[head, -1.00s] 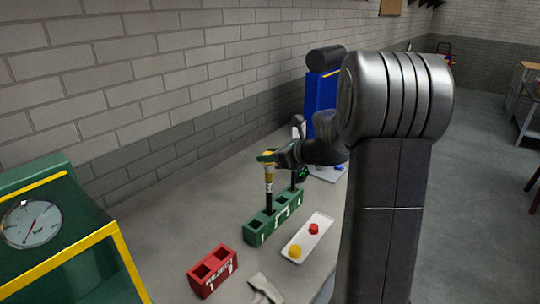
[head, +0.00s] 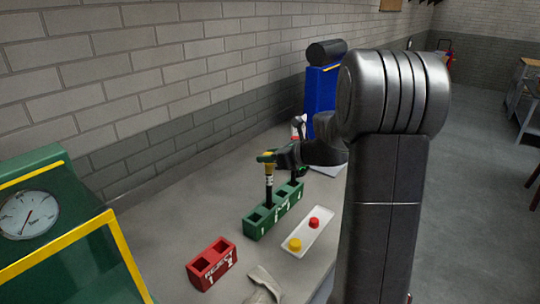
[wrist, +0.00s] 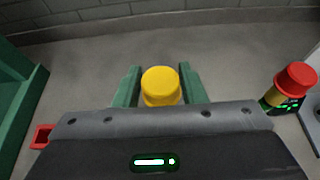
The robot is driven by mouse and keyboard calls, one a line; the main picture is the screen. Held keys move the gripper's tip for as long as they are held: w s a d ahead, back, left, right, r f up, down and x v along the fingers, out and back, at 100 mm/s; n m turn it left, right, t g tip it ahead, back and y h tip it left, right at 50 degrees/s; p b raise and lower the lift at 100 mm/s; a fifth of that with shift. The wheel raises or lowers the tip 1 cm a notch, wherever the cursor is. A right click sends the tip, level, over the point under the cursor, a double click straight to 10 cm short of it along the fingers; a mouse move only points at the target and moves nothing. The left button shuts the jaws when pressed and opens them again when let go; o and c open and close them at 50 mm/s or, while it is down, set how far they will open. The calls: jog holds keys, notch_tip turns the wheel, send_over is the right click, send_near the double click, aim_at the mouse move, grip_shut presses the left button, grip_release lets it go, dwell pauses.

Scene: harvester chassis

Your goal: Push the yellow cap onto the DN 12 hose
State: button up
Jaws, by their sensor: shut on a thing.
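My gripper (wrist: 160,88) is shut on the yellow cap (wrist: 160,84), which sits between its green fingers. In the head view the gripper (head: 267,157) is directly above an upright hose (head: 269,192) with a gold upper end, a white band and a black lower part. The hose's foot is at the green rack (head: 273,212) and seems to stand in one of its openings. The cap is at the hose's top end. The fingers hide the contact, so I cannot tell how far the cap is seated. The hose's size marking is unreadable.
A white tray (head: 321,232) beside the rack holds another yellow cap (head: 295,245) and a red cap (head: 314,223). A red two-hole block (head: 212,265) stands in front. A green gauge housing (head: 60,210) is at left. The wrist view shows a red-topped object (wrist: 296,79) at right.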

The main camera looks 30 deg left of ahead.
jog(key=o, duration=1)
jog(key=b+v, duration=0.2)
jog(key=v, duration=1.2)
jog(key=shift+a, duration=0.2)
jog(key=p+x, duration=0.2)
jog(key=x, duration=1.1)
jog(key=shift+a+f, duration=0.1)
jog(key=shift+a, duration=0.1)
jog(key=shift+a+r+p, duration=0.15)
jog(key=shift+r+p, duration=0.1)
jog(key=shift+p, duration=0.05)
jog(key=shift+r, duration=0.35)
